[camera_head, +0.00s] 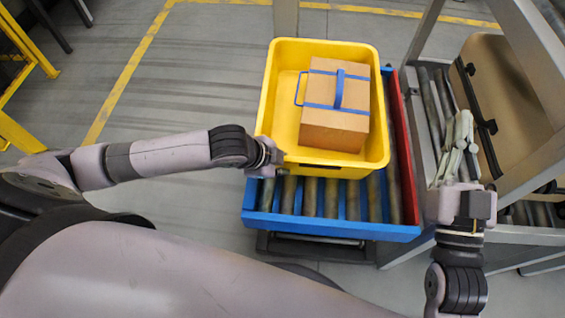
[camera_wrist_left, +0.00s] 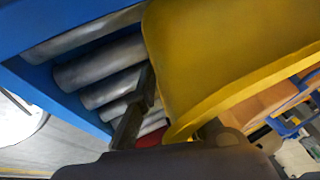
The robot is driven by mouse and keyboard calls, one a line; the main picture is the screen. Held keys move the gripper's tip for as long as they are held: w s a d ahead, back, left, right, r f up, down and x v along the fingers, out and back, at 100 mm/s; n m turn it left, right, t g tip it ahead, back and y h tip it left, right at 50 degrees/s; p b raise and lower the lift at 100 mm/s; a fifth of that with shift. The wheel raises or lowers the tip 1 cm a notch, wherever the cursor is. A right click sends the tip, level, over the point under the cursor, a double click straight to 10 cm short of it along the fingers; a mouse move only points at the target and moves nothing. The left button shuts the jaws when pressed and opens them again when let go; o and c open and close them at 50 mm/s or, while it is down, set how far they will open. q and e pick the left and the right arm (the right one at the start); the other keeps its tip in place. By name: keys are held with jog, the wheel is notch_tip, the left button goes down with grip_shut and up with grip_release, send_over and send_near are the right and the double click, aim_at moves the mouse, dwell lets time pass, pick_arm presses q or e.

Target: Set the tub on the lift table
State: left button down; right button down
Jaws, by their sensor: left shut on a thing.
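The yellow tub (camera_head: 377,148) is over the blue-framed lift table (camera_head: 330,228) with its grey rollers. Its far part reaches beyond the visible rollers; whether its base rests on them cannot be told. A cardboard box (camera_head: 330,131) with blue straps is inside. My left gripper (camera_head: 275,156) is shut on the tub's wall at the near left corner. In the left wrist view its fingers (camera_wrist_left: 180,118) are on either side of the tub wall (camera_wrist_left: 215,60), above the rollers (camera_wrist_left: 100,75). My right gripper (camera_head: 457,140) is right of the table, apart from the tub; its finger gap is unclear.
A red side rail (camera_head: 407,165) runs along the table's right side. Beyond it, a grey-framed roller conveyor (camera_head: 432,110) carries a tan case (camera_head: 510,100). A yellow barrier (camera_head: 22,55) stands far left. The floor left of the table is clear.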

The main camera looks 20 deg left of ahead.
pick_arm(q)
jog(key=c, duration=2.1)
grip_release()
jog(key=o, duration=0.5)
jog(key=shift+r, duration=0.1)
